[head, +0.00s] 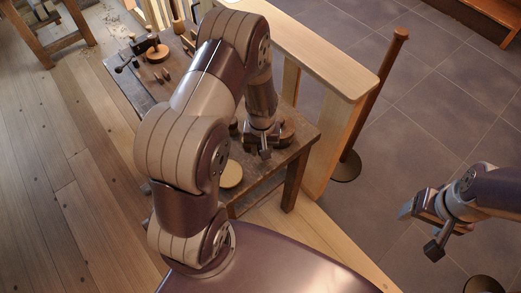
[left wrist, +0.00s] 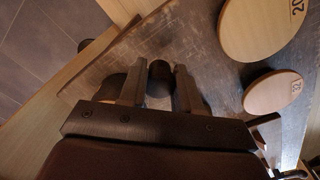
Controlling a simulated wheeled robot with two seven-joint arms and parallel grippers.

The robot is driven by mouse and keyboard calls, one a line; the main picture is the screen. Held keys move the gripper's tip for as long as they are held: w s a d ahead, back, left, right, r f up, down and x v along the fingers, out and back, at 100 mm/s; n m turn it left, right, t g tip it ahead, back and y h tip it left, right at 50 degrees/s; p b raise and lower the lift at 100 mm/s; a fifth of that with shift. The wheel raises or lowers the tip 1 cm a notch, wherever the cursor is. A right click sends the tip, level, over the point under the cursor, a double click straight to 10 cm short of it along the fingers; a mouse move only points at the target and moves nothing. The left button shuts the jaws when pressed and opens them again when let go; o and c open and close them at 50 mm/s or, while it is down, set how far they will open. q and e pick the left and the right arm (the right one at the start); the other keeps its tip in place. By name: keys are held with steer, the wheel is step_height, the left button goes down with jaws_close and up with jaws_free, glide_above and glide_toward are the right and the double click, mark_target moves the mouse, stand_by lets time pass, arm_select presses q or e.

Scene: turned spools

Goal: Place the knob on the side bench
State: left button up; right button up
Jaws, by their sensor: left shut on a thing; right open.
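My left gripper (head: 262,150) is low over the dark worktable (head: 250,197), near its right end, partly hidden by its own arm. In the left wrist view its two fingers (left wrist: 160,88) are shut on a small dark rounded piece, seemingly the knob (left wrist: 160,70). I cannot tell whether the knob touches the tabletop. A pale wooden bench (head: 325,62), seemingly the side bench, stands just right of the worktable; its edge also shows in the left wrist view (left wrist: 62,92). My right gripper (head: 425,222) is open and empty over the tiled floor at the right.
Two pale numbered discs, a large one (left wrist: 262,25) and a smaller one (left wrist: 272,92), lie on the worktable. A brown post (head: 374,95) on a round base stands beyond the pale bench.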

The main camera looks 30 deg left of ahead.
mark_target(262, 162)
arm_select(q)
steer(key=shift+s+f, duration=0.1)
steer(key=shift+f, duration=1.9)
steer(key=shift+f, duration=0.15)
steer(key=o, duration=1)
steer(key=shift+m, duration=0.3)
steer(key=r, duration=1.4)
steer(key=shift+s+d, duration=0.35)
steer(key=s+d+r+m+t, duration=0.1)
steer(key=s+d+r+m, duration=0.3)
steer(key=s+r, duration=0.3)
steer(key=shift+s+r, duration=0.3)
steer(key=shift+s, duration=0.5)
